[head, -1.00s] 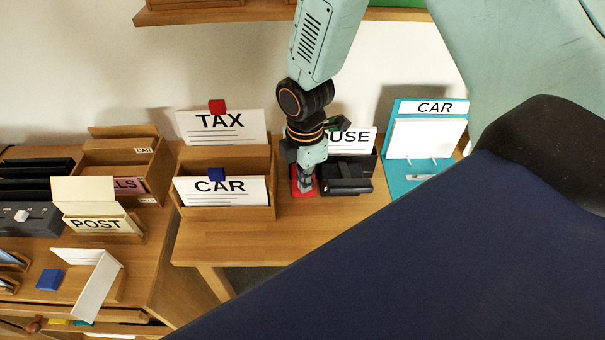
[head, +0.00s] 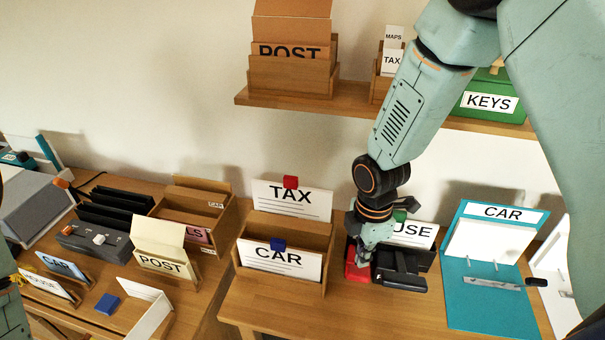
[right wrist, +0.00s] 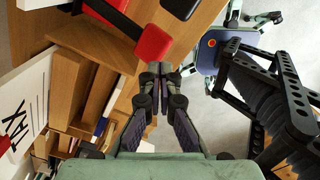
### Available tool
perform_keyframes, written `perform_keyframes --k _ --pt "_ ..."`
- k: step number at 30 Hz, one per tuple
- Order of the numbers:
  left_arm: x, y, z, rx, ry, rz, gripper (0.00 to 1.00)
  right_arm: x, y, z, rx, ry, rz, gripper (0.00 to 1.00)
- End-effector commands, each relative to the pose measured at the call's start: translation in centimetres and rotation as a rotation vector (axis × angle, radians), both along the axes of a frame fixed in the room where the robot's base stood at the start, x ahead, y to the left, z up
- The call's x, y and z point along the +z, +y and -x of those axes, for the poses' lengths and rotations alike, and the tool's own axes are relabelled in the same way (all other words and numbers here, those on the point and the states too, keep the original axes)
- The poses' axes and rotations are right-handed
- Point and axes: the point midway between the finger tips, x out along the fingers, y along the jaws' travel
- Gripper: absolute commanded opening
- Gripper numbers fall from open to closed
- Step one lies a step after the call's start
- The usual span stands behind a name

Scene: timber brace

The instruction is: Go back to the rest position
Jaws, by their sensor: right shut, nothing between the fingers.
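My right gripper (head: 364,256) is shut and empty. It is low over the front table, in front of a red block-like object (head: 354,272) and left of a black desk device (head: 402,270). In the right wrist view my shut fingers (right wrist: 158,72) point towards the table edge, with the red object (right wrist: 152,46) just beyond them. I cannot tell if they touch it. At the left edge of the head view only a part of my left arm (head: 12,315) shows; its gripper is out of sight.
A wooden card box (head: 285,238) with TAX and CAR cards stands left of my right gripper. A HOUSE-type card, partly hidden, stands behind. A teal CAR board (head: 480,312) stands right. A shelf (head: 300,102) with a green KEYS box (head: 495,88) runs above.

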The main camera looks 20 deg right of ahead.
Motion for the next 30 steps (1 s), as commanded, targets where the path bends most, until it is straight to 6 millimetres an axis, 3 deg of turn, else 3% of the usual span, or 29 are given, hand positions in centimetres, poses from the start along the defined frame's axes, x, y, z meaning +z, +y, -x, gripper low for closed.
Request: perform_keyframes --k 2,5,8,15,21,25,30 --pt "-0.1 0.0 0.0 0.000 0.000 0.000 0.40 -0.2 0.0 0.1 -0.005 0.001 -0.001 0.00" --pt "-1.0 0.0 0.0 0.000 0.000 0.000 0.40 -2.1 0.5 1.1 -0.059 0.008 -0.010 0.00" --pt "-3.0 0.0 0.0 0.000 0.000 0.000 0.40 -6.1 1.4 3.2 -0.194 0.016 -0.031 0.00" --pt "-8.3 0.0 0.0 0.000 0.000 0.000 0.40 -16.3 3.4 10.3 -0.667 0.042 -0.066 0.00" --pt "-12.5 0.0 0.0 0.000 0.000 0.000 0.40 -23.0 4.0 16.8 -1.082 0.050 -0.051 0.00" --pt "-14.9 0.0 0.0 0.000 0.000 0.000 0.40 -26.0 3.9 20.5 -1.322 0.040 -0.030 0.00" --pt "-16.5 0.0 0.0 0.000 0.000 0.000 0.40 -27.7 3.5 23.4 -1.523 0.018 -0.007 0.00"
